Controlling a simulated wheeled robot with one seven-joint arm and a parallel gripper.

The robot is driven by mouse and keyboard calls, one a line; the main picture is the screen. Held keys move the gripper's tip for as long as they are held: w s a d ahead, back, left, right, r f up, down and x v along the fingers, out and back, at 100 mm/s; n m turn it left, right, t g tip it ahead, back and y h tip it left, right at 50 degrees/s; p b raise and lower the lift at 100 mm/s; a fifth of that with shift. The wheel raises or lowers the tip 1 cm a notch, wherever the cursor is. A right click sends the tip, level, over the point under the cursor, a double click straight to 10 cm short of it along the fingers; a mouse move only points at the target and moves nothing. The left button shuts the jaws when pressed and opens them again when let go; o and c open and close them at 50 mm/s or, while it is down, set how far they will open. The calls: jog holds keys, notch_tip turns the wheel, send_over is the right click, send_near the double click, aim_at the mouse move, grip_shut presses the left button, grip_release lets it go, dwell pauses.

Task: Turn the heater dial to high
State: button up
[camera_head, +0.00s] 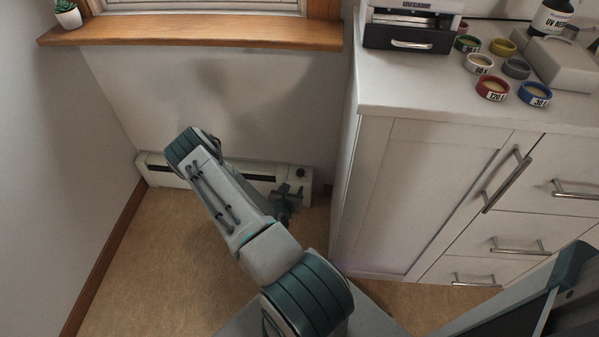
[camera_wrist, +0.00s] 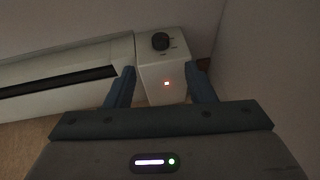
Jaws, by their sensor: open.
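The heater (camera_head: 238,172) is a long, low, cream baseboard unit against the wall under the window. Its dial (camera_head: 300,173) is a small black knob at the right end. My gripper (camera_head: 288,189) is just in front of the heater's right end. In the wrist view my gripper (camera_wrist: 165,76) is open and empty. The dial lies beyond the fingertips and between their lines, apart from them. The dial's setting is too small to read.
A white cabinet (camera_head: 400,200) with bar handles stands close on the right. A wooden window sill (camera_head: 200,32) juts out above the heater. Tan floor (camera_head: 170,260) is open at the left. Small labelled tins and a printer-like machine (camera_head: 410,25) stand on the cabinet.

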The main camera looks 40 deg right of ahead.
aim_at(300, 171)
jog(key=b+x, duration=0.5)
jog(key=x, duration=0.7)
jog(key=shift+d+f, duration=0.1)
jog(key=shift+f, duration=0.05)
jog(key=shift+w+d, duration=0.3)
jog(key=shift+d, duration=0.15)
jog(key=c, duration=1)
